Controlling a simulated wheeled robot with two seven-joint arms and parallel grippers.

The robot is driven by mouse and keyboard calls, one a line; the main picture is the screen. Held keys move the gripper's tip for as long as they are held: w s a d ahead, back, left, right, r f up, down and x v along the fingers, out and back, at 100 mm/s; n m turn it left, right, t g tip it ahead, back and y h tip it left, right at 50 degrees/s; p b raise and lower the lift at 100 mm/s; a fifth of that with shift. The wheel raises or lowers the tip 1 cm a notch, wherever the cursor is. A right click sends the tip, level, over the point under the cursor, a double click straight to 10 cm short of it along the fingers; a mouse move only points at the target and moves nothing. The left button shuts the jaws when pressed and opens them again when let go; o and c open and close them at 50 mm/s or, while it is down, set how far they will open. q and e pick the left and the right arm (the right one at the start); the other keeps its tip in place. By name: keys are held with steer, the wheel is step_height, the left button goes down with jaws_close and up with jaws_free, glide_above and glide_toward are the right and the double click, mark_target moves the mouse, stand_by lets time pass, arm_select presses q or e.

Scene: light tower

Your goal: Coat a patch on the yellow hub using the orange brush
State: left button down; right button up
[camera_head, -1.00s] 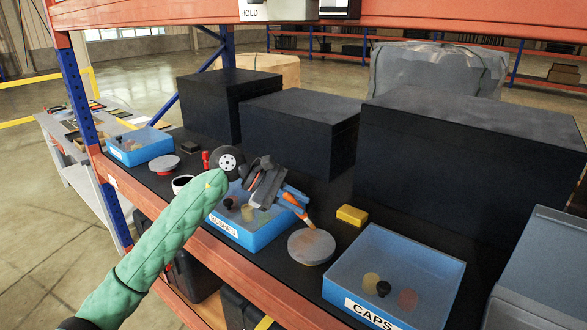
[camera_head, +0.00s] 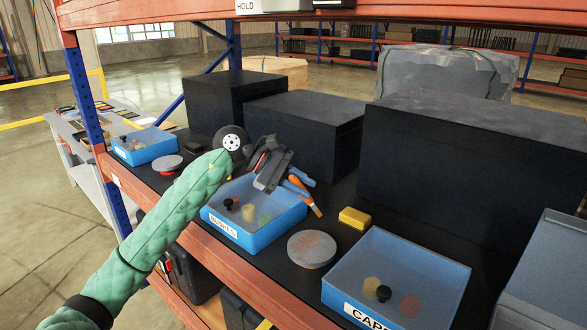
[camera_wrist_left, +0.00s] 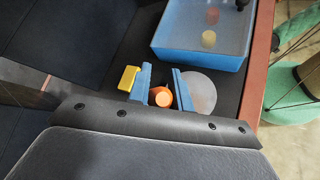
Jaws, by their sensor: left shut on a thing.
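My left gripper (camera_head: 298,184) has blue fingers and is shut on the orange brush (camera_head: 305,195). The brush points down and to the right, its tip near the far edge of a round grey-topped disc, apparently the yellow hub (camera_head: 312,249), with a thin yellowish lower rim. In the head view the tip looks apart from the disc. The disc's top has a faint brownish tint; I cannot tell a clear coated patch. In the left wrist view, the brush's round orange end (camera_wrist_left: 162,96) shows between the fingers, and the disc (camera_wrist_left: 200,92) is partly hidden behind one finger. My right gripper is not in view.
A yellow block (camera_head: 354,218) lies beside the disc. Blue bins stand on both sides, one labelled CAPS (camera_head: 395,275), one nearer my arm (camera_head: 256,235). A red-rimmed disc (camera_head: 168,164) sits farther left. Large black boxes (camera_head: 305,130) block the back.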

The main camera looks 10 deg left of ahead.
arm_select(q)
step_height(320, 180, up, 4)
steer(key=shift+f, duration=0.2)
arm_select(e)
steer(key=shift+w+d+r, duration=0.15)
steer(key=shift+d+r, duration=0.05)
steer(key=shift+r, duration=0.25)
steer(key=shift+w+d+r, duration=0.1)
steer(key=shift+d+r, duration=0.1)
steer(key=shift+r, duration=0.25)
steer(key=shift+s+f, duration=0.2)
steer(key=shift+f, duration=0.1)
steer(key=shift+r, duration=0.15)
